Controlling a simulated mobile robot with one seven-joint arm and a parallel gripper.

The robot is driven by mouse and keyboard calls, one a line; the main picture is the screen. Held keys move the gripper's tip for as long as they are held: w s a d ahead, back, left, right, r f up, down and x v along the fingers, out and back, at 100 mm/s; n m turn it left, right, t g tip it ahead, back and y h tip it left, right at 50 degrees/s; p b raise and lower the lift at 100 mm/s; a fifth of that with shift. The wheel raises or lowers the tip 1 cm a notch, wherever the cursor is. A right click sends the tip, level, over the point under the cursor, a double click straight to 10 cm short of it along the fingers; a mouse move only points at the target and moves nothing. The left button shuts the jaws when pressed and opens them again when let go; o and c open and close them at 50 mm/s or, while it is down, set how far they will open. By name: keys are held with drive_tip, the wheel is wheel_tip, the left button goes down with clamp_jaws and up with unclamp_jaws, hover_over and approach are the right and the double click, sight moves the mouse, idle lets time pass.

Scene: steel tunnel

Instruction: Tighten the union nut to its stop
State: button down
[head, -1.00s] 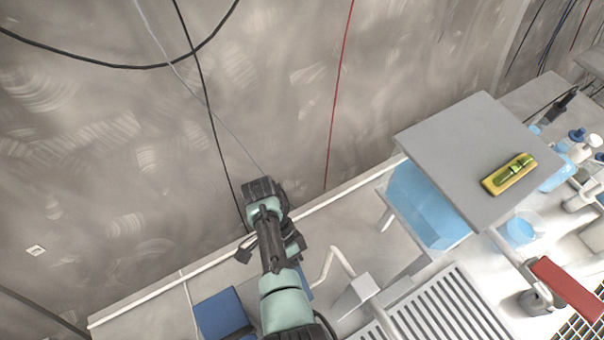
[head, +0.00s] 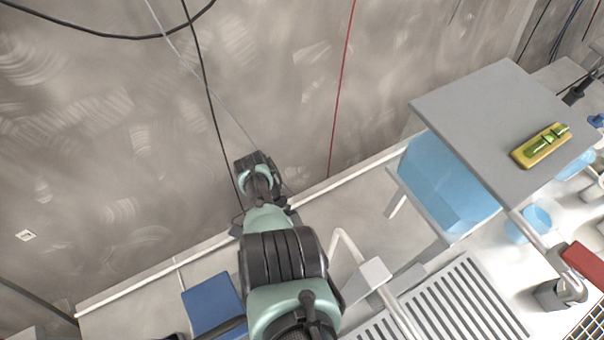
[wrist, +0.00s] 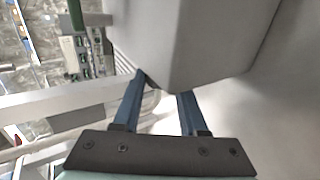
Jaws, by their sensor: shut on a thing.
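My gripper (wrist: 163,88) shows in the wrist view with two blue fingers apart, their tips against a large grey faceted body (wrist: 195,45). It is shut on the lower end of this body. I cannot tell for sure whether this is the union nut; no other nut can be made out. In the head view my arm reaches away toward the wall, and its links hide the fingers and what they hold.
A grey table (head: 485,120) with a yellow-green level (head: 541,146) stands at the right, a blue bin (head: 445,185) beneath it. A tap (head: 374,274) and ribbed drainer (head: 455,300) lie right of my arm, a blue block (head: 211,298) left. Cables hang along the wall.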

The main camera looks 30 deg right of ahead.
drive_tip(key=shift+f, duration=0.1)
drive_tip(key=shift+c, duration=2.2)
unclamp_jaws()
drive_tip(key=shift+r, duration=0.2)
